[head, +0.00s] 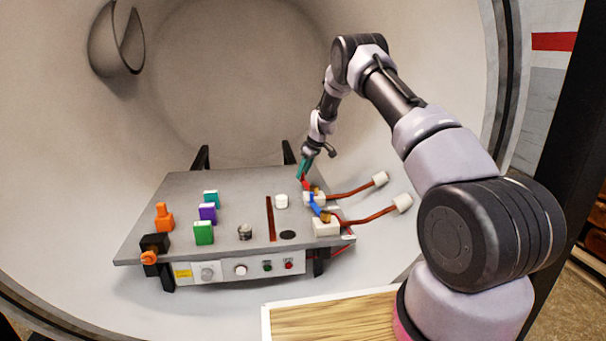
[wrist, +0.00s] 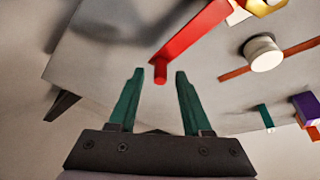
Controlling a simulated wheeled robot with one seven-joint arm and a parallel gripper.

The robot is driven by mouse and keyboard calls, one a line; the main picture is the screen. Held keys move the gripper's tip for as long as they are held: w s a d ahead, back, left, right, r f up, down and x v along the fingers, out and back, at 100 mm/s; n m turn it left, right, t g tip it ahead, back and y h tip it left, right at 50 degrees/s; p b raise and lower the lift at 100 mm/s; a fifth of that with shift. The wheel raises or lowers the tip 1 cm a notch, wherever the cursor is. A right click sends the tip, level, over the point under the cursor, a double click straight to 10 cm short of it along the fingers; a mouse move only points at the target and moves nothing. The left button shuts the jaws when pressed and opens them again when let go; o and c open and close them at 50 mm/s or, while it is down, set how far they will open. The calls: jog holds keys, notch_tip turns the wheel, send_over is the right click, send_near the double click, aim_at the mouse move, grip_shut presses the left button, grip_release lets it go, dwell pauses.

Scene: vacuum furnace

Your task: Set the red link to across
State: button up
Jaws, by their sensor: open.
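The red link (head: 306,184) is a bar at the right part of the grey panel (head: 240,182), beside a white terminal block. In the wrist view the red link (wrist: 196,32) runs diagonally from the upper right, with a short round red peg (wrist: 160,71) at its near end. My gripper (head: 303,170) is above this end in the head view. In the wrist view my gripper (wrist: 160,73) is open, its green fingers apart, with the peg appearing between the fingertips. I cannot tell whether they touch it. The red link is partly hidden in the head view.
A blue link (head: 315,205) and white terminal block (head: 326,228) with brown cables (head: 368,216) stand close by. A white cylinder (head: 281,201) and copper strip (head: 270,219) lie to the left. Green (head: 203,233), purple (head: 207,212) and teal (head: 211,198) blocks stand farther left.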

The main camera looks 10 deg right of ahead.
jog(key=shift+w+a+f, duration=0.1)
jog(key=shift+a+f, duration=0.05)
jog(key=shift+f, duration=0.35)
grip_shut()
dwell(1.2)
